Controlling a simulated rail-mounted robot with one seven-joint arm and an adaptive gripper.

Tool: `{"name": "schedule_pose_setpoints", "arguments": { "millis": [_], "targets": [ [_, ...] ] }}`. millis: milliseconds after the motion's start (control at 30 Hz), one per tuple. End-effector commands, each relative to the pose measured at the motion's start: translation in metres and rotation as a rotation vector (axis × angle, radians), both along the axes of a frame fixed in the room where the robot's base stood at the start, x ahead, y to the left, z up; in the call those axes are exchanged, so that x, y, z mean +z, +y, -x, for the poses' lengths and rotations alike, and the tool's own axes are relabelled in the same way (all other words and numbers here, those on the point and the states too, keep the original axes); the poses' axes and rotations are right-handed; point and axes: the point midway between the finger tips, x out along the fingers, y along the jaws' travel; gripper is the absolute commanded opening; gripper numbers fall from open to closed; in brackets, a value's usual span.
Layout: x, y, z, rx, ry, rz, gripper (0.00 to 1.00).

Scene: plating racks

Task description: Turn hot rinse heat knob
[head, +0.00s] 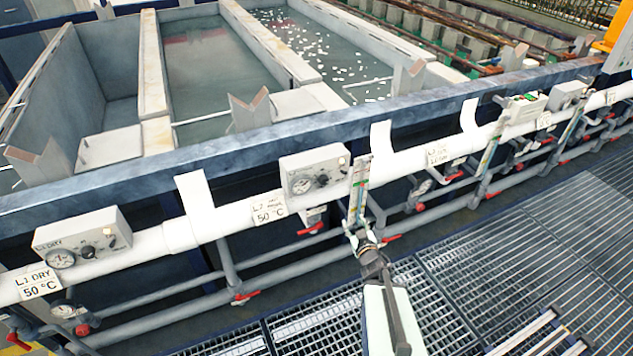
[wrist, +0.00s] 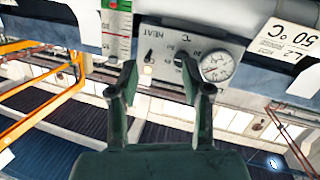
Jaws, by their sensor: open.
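The grey hot rinse control box (head: 315,172) sits on the white pipe above a "50 °C" label (head: 269,208). It carries a round dial gauge, a dark knob (head: 322,180) and a small pale fitting. In the wrist view the box (wrist: 165,38) appears upside down, with "HEAT" lettering over a small dark control (wrist: 150,56). A dark knob near a °C scale is partly hidden by the right fingertip. My gripper (wrist: 158,70) is open and empty, its fingers in front of the box. Contact cannot be told. In the head view my gripper (head: 362,238) is low right of the box.
A level tube (head: 358,190) with a green-red scale stands just right of the box. A second control box (head: 83,240), labelled dry, is at left. Red-handled valves and lower pipes run beneath. Metal grating (head: 460,290) lies in front; tanks lie behind the blue beam.

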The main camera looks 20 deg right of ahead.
Motion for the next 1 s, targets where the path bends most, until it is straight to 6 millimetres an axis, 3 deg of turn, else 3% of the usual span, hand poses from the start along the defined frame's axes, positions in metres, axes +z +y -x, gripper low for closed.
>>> {"name": "schedule_pose_setpoints", "arguments": {
  "millis": [100,267,767,1000],
  "targets": [
    [0.021,0.019,-0.006,0.090,-0.104,-0.001,0.49],
    [0.036,0.031,-0.008,0.143,-0.177,-0.018,0.49],
    [0.031,0.030,-0.037,0.145,-0.184,-0.027,0.49],
    [0.032,0.028,-0.068,0.145,-0.184,-0.027,0.49]
  ]
}}
